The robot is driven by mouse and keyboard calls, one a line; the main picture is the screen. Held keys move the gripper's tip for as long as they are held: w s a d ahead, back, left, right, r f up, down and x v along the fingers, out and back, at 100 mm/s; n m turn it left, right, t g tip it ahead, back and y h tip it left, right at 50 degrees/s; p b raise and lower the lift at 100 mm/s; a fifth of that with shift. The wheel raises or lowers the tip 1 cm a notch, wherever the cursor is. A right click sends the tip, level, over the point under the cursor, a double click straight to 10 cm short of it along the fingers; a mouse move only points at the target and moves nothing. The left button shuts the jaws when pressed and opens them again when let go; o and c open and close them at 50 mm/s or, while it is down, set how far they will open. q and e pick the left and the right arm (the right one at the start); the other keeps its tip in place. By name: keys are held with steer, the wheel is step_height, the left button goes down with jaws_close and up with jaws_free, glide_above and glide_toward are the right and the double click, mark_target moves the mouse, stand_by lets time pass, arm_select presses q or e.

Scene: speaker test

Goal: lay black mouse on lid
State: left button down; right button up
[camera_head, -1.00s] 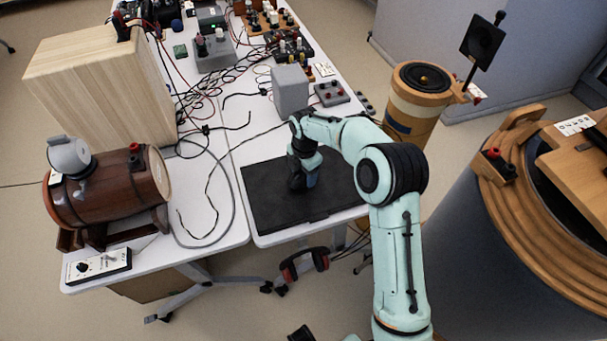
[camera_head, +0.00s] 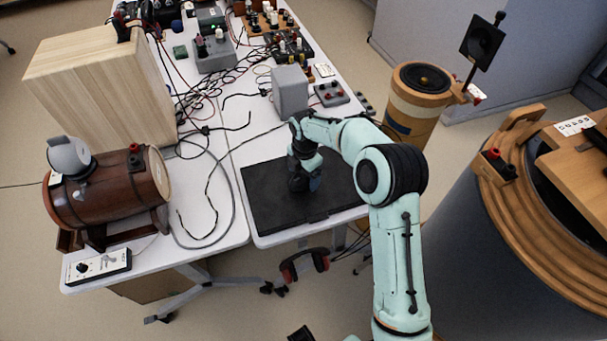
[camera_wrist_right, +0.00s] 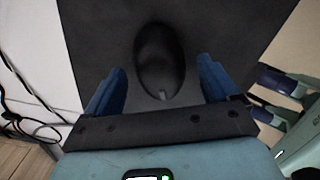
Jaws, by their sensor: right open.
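The black mouse (camera_wrist_right: 160,60) lies on the flat black lid (camera_wrist_right: 95,25) in the right wrist view, with its rounded back up. The lid (camera_head: 262,200) lies on the near end of the white table in the head view. My right gripper (camera_head: 313,187) is low over the lid, pointing down. In the wrist view its two blue fingers (camera_wrist_right: 160,82) are open, one on each side of the mouse's near end, with gaps to it. The mouse cannot be made out in the head view, against the dark gripper and lid. My left gripper is not in view.
A grey box (camera_head: 290,92) stands behind the lid. A wooden barrel (camera_head: 110,190) and a pale wooden box (camera_head: 100,85) stand at left, with loose cables (camera_head: 210,190) between. Red-and-black headphones (camera_head: 320,262) hang below the table's front edge. A round wooden speaker (camera_head: 425,78) stands at right.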

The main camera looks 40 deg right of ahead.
mark_target(304, 177)
step_height(304, 177, up, 12)
steer(key=p, duration=0.1)
steer(key=shift+s+f, duration=0.25)
stand_by(0.5)
